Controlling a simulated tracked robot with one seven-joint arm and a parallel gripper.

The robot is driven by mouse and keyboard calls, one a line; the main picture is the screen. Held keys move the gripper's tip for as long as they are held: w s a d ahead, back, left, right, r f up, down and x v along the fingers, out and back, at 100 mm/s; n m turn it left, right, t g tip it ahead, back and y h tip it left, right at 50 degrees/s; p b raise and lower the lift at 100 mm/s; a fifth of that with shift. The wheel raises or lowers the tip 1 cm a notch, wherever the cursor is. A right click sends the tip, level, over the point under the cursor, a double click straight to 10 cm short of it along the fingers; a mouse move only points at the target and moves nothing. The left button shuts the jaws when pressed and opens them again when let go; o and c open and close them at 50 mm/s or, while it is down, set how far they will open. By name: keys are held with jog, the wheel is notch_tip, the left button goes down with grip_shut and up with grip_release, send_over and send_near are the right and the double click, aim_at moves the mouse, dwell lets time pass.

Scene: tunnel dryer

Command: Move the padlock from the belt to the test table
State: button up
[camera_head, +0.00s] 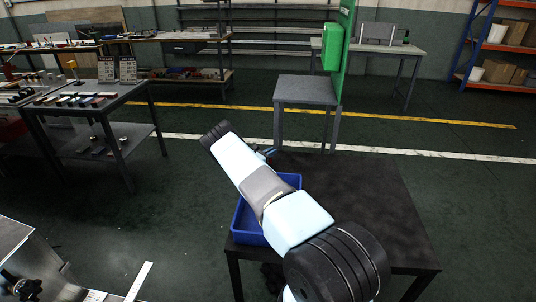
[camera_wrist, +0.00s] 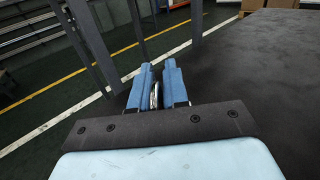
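My gripper (camera_wrist: 153,85) has two blue fingers, shut on a thin silvery metal thing, which looks like the padlock (camera_wrist: 154,97). Only its edge shows between the fingers, and most of it is hidden. In the head view my arm crosses over a black table (camera_head: 370,200), and a bit of blue at my gripper (camera_head: 266,153) shows near the table's far left corner. In the wrist view the dark table top (camera_wrist: 260,70) lies to the right of the fingers. No label shows which table is the test table, and no belt is clearly seen.
A blue bin (camera_head: 291,180) stands on the black table's left part, partly behind my arm. The table's right part is bare. A small grey table (camera_head: 305,90) with a green panel (camera_head: 346,45) stands beyond. A cluttered workbench (camera_head: 110,100) is at left.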

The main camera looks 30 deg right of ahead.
jog(key=o, duration=0.4)
jog(key=shift+c, duration=0.2)
jog(key=shift+r, duration=0.15)
